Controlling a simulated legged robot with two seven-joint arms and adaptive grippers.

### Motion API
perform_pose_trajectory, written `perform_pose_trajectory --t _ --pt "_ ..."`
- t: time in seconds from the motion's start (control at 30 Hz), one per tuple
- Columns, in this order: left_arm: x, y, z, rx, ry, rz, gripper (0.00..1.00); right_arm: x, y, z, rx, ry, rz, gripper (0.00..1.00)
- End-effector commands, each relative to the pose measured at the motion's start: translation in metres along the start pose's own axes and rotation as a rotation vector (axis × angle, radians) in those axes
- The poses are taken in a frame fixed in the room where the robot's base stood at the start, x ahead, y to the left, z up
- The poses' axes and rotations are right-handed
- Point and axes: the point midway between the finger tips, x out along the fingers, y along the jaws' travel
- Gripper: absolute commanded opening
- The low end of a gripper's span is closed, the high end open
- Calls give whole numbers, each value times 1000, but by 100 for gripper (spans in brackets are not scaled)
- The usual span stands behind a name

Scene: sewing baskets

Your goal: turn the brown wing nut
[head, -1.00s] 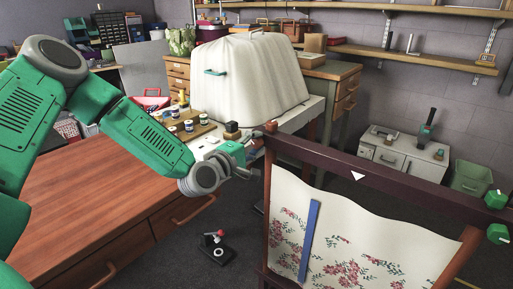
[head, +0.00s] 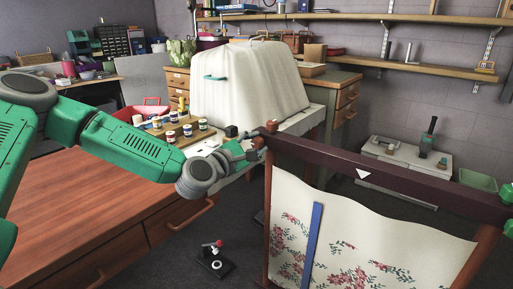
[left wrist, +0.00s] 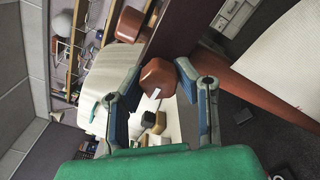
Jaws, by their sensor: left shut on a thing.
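The brown wing nut (head: 258,142) sits at the left end of the dark wooden bar of an embroidery frame (head: 370,177). In the left wrist view the nut (left wrist: 157,76) shows as a faceted brown block with a small pale mark. My left gripper (head: 252,148) reaches it from the left. In the wrist view the fingertips of my left gripper (left wrist: 159,74) are on both sides of the nut, shut on it. The nut's far side is hidden.
Flowered cloth (head: 390,245) hangs from the bar, with a blue strip (head: 310,245) on it. A wooden desk (head: 90,215) lies at the left, below my left arm. A white-covered object (head: 250,80) stands behind. A small black stand (head: 214,264) is on the floor.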

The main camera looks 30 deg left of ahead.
Motion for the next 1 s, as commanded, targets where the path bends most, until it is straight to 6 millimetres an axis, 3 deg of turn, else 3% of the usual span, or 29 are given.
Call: perform_pose_trajectory --t 0.03,0.43,0.47,0.5,0.83,1.0 --pt "-3 -9 -5 -7 9 -21 0 1 0 0 0 0 0 49" --pt "-3 -9 -4 -12 9 -22 0 1 0 0 0 0 0 49" --pt "-3 -9 -4 -12 9 -21 38 1 0 0 0 0 0 49" --pt "-3 -8 -4 -12 9 -21 49 1 0 0 0 0 0 49" --pt "-3 -3 -1 -9 3 -8 49 1 0 1 0 2 -1 49" --pt "-20 -2 -2 -12 4 -6 49 0 0 2 0 2 -1 49"
